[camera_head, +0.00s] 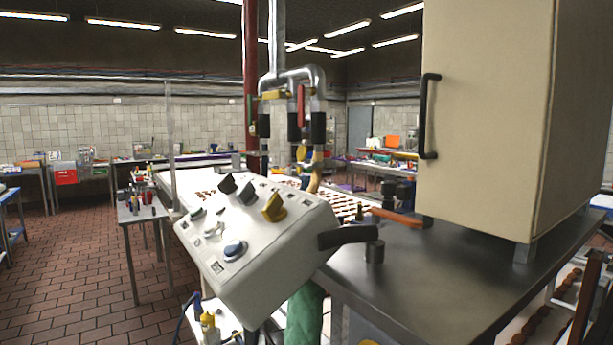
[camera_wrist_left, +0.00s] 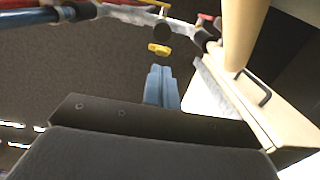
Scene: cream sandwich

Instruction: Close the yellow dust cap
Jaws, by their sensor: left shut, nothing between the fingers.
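The yellow dust cap (camera_head: 274,208) stands raised on the sloped top of the white control box (camera_head: 270,262), at its right end. In the head view I cannot make out my left gripper. In the left wrist view my left gripper (camera_wrist_left: 162,70) shows with its two blue fingers together, shut and empty. It points upward, and the ceiling and overhead pipes lie beyond it. The control box and its cap cannot be made out in that view. My right gripper is not in view.
A beige cabinet (camera_head: 490,120) stands on a dark table (camera_head: 430,280) at right. Pipes with valves (camera_head: 292,80) hang behind the box. Open tiled floor (camera_head: 65,265) lies at left.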

